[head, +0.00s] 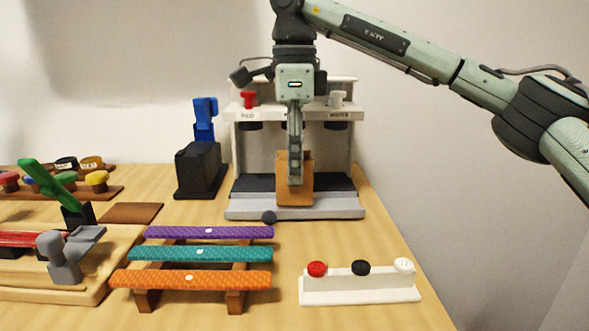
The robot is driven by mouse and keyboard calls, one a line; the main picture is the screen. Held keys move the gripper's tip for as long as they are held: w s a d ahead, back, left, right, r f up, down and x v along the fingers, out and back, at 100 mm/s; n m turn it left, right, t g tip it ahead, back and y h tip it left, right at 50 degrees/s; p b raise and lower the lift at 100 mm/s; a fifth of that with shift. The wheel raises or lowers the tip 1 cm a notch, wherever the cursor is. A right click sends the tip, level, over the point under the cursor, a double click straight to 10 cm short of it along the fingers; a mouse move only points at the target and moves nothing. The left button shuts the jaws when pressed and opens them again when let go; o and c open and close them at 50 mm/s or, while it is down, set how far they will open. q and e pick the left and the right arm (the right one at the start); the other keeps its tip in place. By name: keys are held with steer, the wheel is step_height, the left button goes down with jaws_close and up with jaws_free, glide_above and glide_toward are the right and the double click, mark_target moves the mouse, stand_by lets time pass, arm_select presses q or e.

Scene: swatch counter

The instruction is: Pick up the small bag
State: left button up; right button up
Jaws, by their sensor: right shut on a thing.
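A small brown bag (304,190) stands upright in the head view, at the base of a white two-post stand near the back of the counter. My right gripper (295,180) points straight down from above and is shut on the small bag. Its fingers cover part of the bag's front. Whether the bag's bottom touches the stand's base cannot be told. My left gripper is not in view.
The white stand (245,213) with red and white knobs surrounds the bag. A black block with a blue handle (205,120) is to its left. Purple (210,232), teal and orange strips lie in front. A white rack (360,291) with three knobs is front right.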

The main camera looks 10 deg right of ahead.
step_height(320, 180, up, 3)
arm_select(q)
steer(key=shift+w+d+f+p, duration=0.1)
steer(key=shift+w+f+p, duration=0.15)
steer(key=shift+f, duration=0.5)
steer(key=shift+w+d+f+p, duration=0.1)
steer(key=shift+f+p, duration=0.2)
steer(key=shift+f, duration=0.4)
arm_select(e)
steer(key=s+a+r, duration=0.4)
steer(key=a+r, duration=0.2)
steer(key=a, duration=0.4)
steer(key=shift+s+a+r, duration=0.2)
steer(key=shift+a+r, duration=0.2)
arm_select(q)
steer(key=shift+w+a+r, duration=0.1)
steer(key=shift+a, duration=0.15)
